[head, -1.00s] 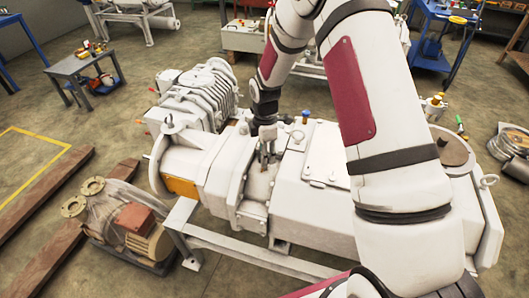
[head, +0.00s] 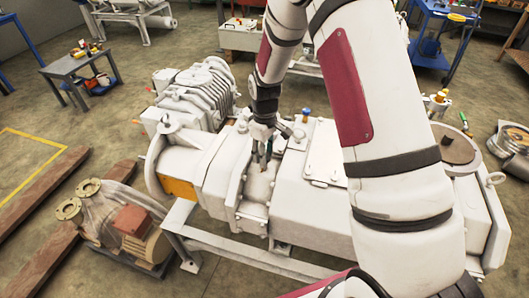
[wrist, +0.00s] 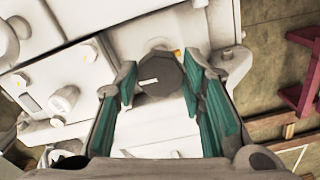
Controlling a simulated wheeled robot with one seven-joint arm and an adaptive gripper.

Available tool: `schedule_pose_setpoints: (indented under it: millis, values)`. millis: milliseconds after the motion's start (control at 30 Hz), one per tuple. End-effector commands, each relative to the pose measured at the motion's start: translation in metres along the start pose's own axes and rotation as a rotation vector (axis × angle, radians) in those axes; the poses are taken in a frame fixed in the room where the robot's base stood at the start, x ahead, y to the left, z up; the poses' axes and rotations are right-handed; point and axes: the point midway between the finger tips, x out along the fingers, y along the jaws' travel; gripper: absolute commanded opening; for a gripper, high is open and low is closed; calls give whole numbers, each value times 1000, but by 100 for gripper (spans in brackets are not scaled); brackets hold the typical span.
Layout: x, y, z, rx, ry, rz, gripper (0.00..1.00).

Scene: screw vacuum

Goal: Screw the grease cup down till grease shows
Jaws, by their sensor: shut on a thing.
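The grease cup shows in the wrist view as a dark grey, many-sided cap (wrist: 160,76) with a small white mark on its top. My gripper (wrist: 160,84) has its teal-padded fingers on either side of the cap and is shut on it. In the head view my gripper (head: 262,162) points down at the pale machine (head: 205,165), over its narrow middle section. The cup is too small and too covered by the fingers to make out there. A small orange-yellow spot (wrist: 178,53) shows just beyond the cap; I cannot tell whether it is grease.
A flat-lidded housing (head: 325,155) and a blue-capped fitting (head: 305,113) stand to the right of my gripper. A finned unit (head: 200,90) is behind left. A small pump (head: 125,215) and wooden beams (head: 40,210) lie on the floor at left.

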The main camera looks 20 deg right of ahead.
Motion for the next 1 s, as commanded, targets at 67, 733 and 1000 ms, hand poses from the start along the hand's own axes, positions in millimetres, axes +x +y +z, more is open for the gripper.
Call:
schedule_pose_setpoints:
  millis: [67,733,1000]
  values:
    - [0,0,-1,73,1,1,9]
    - [0,-2,-2,708,1,1,9]
    - [0,-3,-2,966,1,1,9]
